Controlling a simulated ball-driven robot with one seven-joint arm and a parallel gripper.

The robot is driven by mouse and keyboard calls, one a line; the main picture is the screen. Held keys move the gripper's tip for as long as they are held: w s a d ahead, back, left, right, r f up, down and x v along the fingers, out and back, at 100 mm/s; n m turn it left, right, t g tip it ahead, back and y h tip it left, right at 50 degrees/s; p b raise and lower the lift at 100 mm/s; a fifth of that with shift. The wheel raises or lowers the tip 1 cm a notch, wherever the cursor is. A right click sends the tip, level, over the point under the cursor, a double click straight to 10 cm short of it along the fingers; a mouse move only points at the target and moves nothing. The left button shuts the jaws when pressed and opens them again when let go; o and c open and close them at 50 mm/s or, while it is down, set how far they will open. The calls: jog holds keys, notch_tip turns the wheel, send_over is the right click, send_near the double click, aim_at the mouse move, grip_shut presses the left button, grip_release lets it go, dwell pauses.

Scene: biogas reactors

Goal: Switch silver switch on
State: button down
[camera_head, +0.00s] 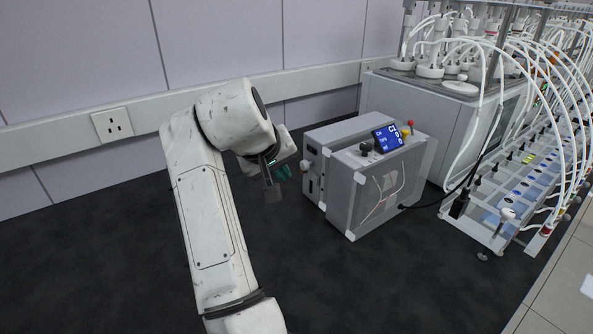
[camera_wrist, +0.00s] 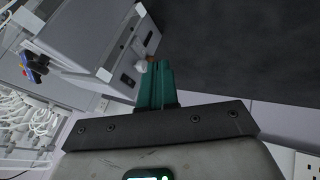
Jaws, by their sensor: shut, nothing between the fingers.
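A grey box-shaped device (camera_head: 385,185) stands on the dark worktop with a blue display (camera_head: 388,138) on top. Its left side face carries a small pale knob (camera_head: 305,165) and a dark switch-like part (camera_head: 310,186). The wrist view shows the box (camera_wrist: 95,35), the dark part (camera_wrist: 127,80) and the knob (camera_wrist: 142,64). I cannot tell which part is the silver switch or its position. My gripper (camera_head: 275,182), with teal fingers (camera_wrist: 155,85), is shut and empty, left of this face. In the wrist view its tips appear close to the knob; contact cannot be told.
A larger grey reactor unit (camera_head: 445,110) with white tubes stands behind and right of the box. A tube rack (camera_head: 525,180) is at the right. A wall socket (camera_head: 112,123) is at the left. The dark worktop (camera_head: 390,290) in front is clear.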

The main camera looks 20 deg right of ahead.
aim_at(313, 177)
jog(key=shift+w, duration=0.2)
jog(key=w+d+f, duration=0.5)
jog(key=d+f, duration=0.2)
jog(key=f, duration=0.1)
jog(key=shift+d, duration=0.4)
jog(key=shift+w, duration=0.1)
